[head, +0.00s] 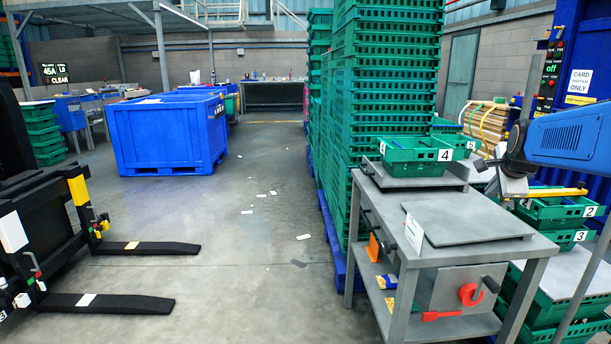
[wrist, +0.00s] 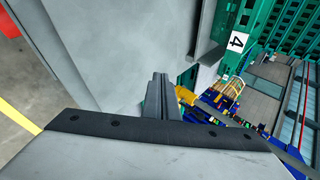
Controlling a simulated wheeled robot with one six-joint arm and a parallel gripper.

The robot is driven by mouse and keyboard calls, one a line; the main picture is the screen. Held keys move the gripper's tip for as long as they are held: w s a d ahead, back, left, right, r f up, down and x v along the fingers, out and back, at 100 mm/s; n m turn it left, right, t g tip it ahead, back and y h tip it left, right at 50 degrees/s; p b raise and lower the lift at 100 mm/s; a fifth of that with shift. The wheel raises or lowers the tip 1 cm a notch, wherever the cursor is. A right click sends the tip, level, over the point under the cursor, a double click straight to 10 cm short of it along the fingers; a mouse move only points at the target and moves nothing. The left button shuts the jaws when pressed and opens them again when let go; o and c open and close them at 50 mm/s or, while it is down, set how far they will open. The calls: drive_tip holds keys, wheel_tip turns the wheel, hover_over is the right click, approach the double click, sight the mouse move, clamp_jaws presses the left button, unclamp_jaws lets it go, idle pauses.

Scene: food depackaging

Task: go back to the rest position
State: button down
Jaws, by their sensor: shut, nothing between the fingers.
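My gripper (wrist: 160,88) shows in the wrist view as grey fingers together, with nothing between them. In the head view my blue arm comes in from the right, and the gripper (head: 484,162) is raised beside the grey workbench (head: 480,217), near its back right side. The gripper is small there and its finger detail is hard to make out. The wrist view looks sideways across a large grey surface, with the green crate marked 4 (wrist: 233,45) at upper right.
Green crate 4 (head: 405,152) stands on a raised plate on the bench. Crates 2 (head: 550,208) and 3 (head: 562,238) stand right of the bench below my arm. Tall green crate stacks (head: 380,80) rise behind. A blue bin (head: 155,138) and forks (head: 140,248) are left; floor between is open.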

drive_tip(key=s+a+f+n+g+y, duration=0.1)
drive_tip(key=s+a+f+n, duration=0.2)
drive_tip(key=s+a+n, duration=0.3)
drive_tip(key=s+a+f+n+g+y, duration=0.1)
drive_tip(key=s+a+f+n, duration=0.25)
drive_tip(key=s+a, duration=0.55)
drive_tip(key=s+a+f+n, duration=0.2)
drive_tip(key=s+f+n, duration=0.1)
drive_tip(key=s, duration=0.3)
drive_tip(key=s+a+f+n+g+y, duration=0.1)
drive_tip(key=s+a+f+n, duration=0.2)
drive_tip(key=s, duration=0.3)
drive_tip(key=s+a+f+n+g, duration=0.1)
drive_tip(key=s+a+f+n, duration=0.2)
drive_tip(key=s+f+n, duration=0.1)
drive_tip(key=s+n, duration=0.1)
drive_tip(key=s, duration=0.1)
drive_tip(key=shift+s+a+f, duration=0.15)
drive_tip(key=shift+s+f, duration=0.1)
drive_tip(key=shift+s, duration=0.05)
